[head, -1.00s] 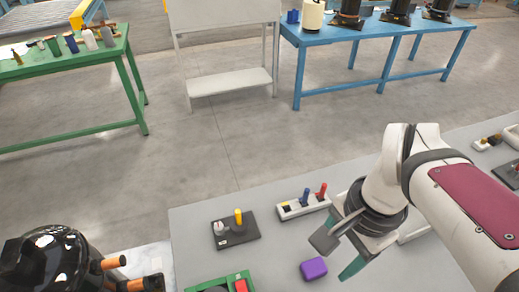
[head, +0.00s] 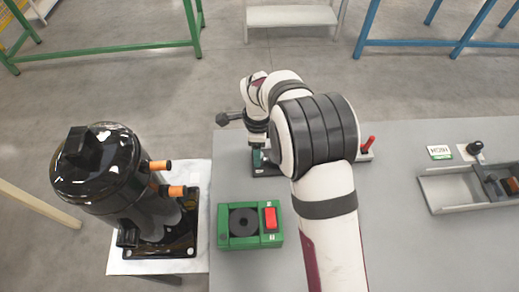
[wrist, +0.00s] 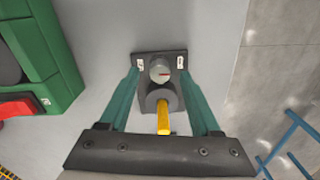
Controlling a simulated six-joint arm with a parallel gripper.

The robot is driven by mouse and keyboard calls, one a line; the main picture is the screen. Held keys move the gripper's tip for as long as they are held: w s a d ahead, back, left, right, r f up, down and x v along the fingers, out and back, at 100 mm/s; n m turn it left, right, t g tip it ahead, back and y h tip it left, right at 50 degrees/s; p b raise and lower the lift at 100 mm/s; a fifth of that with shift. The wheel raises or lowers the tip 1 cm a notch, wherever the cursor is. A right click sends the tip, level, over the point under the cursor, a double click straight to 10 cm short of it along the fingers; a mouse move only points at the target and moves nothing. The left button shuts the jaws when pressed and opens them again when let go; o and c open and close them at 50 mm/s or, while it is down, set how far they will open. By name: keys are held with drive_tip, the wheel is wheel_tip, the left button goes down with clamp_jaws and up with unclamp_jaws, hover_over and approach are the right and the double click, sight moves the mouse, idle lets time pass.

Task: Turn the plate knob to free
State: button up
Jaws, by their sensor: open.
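The dark plate (wrist: 147,57) lies below my gripper in the wrist view. A yellow lever (wrist: 163,118) on a round dark base sits on the same plate, on the near side of the knob. My gripper (wrist: 159,76) is open, its teal fingers on either side of the knob and apart from it. In the head view the plate (head: 265,170) is mostly hidden behind my arm, and so is the knob.
A green box (head: 225,233) with a black round part and red switch stands close by. A black compressor (head: 95,175) with orange-capped pipes is at left. A red lever (head: 369,143) shows right of my arm. A grey tray (head: 450,188) lies at right.

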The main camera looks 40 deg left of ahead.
drive_tip(key=shift+f, duration=0.85)
clamp_jaws()
